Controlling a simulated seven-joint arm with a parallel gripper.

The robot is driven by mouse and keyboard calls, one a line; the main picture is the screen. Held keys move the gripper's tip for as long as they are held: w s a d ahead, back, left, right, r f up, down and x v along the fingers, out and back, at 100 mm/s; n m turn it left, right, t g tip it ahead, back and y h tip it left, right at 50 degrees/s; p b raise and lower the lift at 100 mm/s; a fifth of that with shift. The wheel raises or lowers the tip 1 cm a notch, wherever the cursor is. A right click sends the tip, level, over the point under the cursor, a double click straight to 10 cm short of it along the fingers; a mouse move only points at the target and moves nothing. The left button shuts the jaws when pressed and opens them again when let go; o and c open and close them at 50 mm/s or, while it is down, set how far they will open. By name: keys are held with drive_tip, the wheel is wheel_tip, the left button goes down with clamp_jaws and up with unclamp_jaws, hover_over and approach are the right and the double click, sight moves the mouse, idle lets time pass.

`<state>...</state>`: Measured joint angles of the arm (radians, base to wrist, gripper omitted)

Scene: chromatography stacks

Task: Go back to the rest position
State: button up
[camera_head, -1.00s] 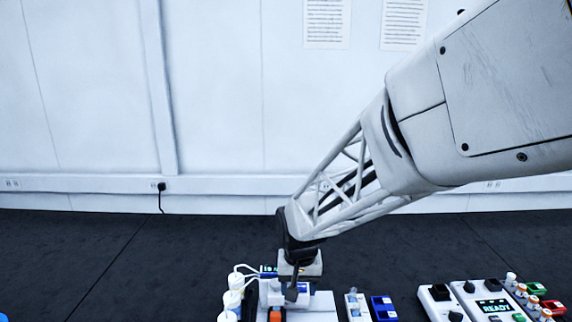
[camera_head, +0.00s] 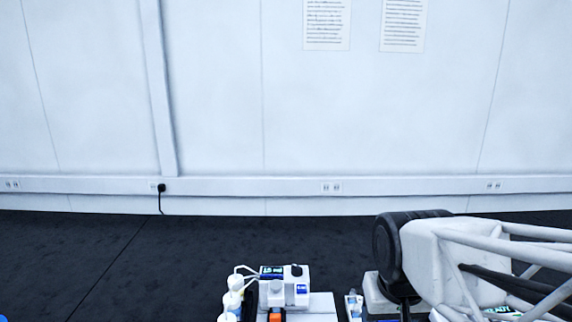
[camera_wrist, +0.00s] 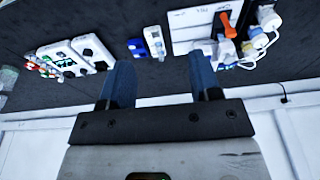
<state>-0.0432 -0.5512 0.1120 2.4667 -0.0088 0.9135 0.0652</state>
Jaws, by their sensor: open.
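In the wrist view my gripper (camera_wrist: 160,88) has its two blue-grey fingers apart with nothing between them. In the head view my arm reaches in from the right, and its wrist end hangs at the lower right; the fingertips are hidden or out of frame there. The white chromatography stack (camera_head: 290,290) with an orange part (camera_head: 277,315) stands left of my wrist. The stack also shows at the top right of the wrist view (camera_wrist: 192,30), apart from my fingers.
White bottles (camera_head: 232,300) with tubing stand left of the stack. A small white and blue unit (camera_wrist: 153,42) and a white device with coloured caps (camera_wrist: 68,58) stand on the dark surface. A wall with a black plug (camera_head: 161,187) is behind. The left side is mostly clear.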

drive_tip(key=s, duration=0.1)
drive_tip(key=s+d, duration=0.1)
drive_tip(key=s, duration=0.2)
drive_tip(key=shift+s+d+r, duration=0.25)
drive_tip(key=shift+d+r, duration=0.05)
drive_tip(key=shift+d, duration=0.05)
drive_tip(key=shift+c, duration=0.4)
idle(2.0)
